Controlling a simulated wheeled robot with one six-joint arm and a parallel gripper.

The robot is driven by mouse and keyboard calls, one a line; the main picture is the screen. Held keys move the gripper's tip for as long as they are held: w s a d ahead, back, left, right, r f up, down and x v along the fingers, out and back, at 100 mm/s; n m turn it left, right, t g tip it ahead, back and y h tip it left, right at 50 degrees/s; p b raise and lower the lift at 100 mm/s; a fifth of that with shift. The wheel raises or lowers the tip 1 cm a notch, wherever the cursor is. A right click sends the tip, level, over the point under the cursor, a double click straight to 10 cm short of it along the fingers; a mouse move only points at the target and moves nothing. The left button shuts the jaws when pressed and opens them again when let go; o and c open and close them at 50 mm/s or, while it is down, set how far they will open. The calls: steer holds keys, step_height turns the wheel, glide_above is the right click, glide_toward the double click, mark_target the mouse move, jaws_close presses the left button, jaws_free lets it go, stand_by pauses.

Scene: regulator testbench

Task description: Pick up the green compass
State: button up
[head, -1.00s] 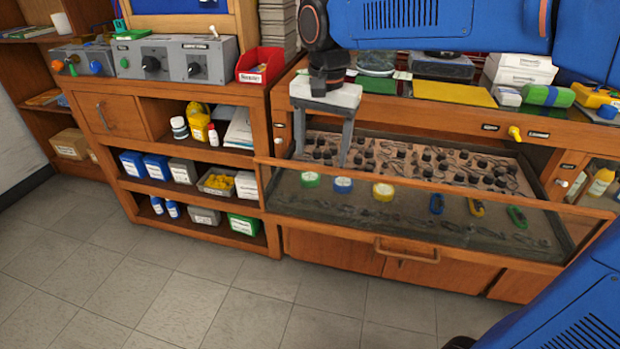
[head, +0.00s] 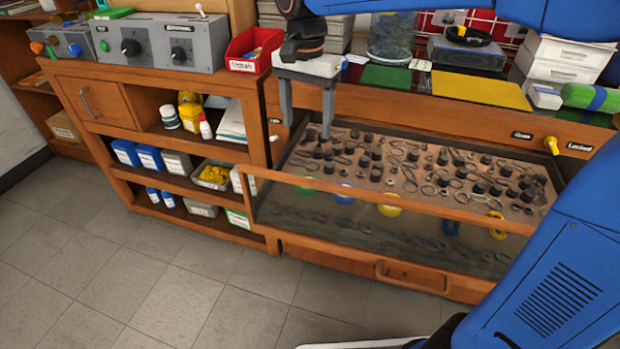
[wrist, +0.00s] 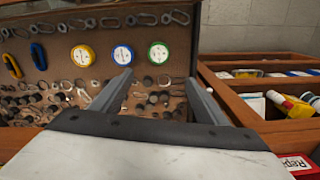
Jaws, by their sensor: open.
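The green compass (wrist: 158,53) is a round white disc with a green rim. In the head view the green compass (head: 306,183) is partly hidden by the drawer's front rail. My gripper (head: 307,131) is open and empty, pointing down over the left part of the drawer. In the wrist view the green compass shows beyond and between the fingertips (wrist: 160,76), apart from them.
Black knobs and metal rings (head: 420,170) cover the drawer floor. Open shelves (head: 200,155) with bottles and boxes stand to the left. A red bin (head: 254,50) and a yellow mat (head: 480,89) lie on the top near my arm. Floor in front is clear.

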glide_above(308, 176)
steer(key=s, duration=0.1)
step_height(308, 176, down, 11)
steer(key=shift+f, duration=0.2)
steer(key=shift+s+f, duration=0.2)
steer(key=shift+f, duration=1.15)
steer(key=shift+s+f, duration=0.15)
steer(key=shift+f, duration=1.2)
steer(key=c, duration=1.2)
